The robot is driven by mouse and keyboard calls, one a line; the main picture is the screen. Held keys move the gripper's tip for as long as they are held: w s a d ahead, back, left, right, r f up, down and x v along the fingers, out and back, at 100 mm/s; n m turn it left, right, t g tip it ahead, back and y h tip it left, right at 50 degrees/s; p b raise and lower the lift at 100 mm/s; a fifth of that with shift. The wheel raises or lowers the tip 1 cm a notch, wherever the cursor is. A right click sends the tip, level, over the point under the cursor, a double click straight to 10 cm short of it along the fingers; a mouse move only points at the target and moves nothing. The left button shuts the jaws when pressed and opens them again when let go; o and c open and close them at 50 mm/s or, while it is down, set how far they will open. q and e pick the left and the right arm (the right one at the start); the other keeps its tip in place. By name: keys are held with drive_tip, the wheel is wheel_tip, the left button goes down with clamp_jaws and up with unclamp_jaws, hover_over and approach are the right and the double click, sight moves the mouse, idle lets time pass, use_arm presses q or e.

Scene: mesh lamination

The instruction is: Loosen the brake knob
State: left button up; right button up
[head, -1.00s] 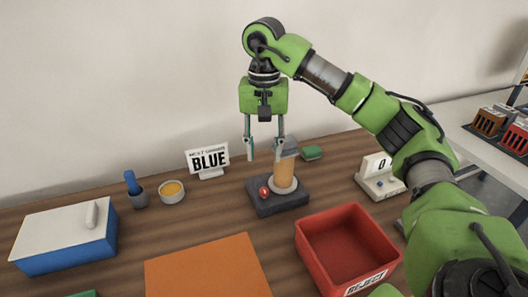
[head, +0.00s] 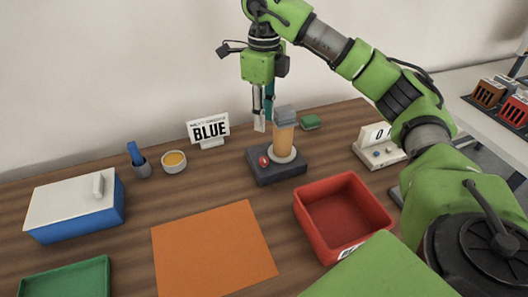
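The brake knob (head: 264,161) is a small red knob on the front left of a dark base (head: 277,173). An orange cylinder (head: 283,140) with a grey top stands upright on a pale disc on that base. My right gripper (head: 263,122) points down above and behind the knob, left of the cylinder's top. Its two fingers are seen nearly edge-on, one lighter and nearer, one teal and farther. They look apart with nothing between them, and the knob is not touched. My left gripper is not in view.
A red reject bin (head: 384,228) stands front right of the base. An orange mat (head: 212,252) lies in front. A blue box with a white lid (head: 118,200) and a green tray (head: 66,280) are left.

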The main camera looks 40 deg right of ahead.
sight(264, 159)
wheel_tip(264, 159, down, 14)
drive_tip(key=m, duration=0.2)
drive_tip(key=m+p, duration=0.1)
drive_tip(key=m, duration=0.3)
drive_tip(key=shift+r, duration=0.25)
clamp_jaws()
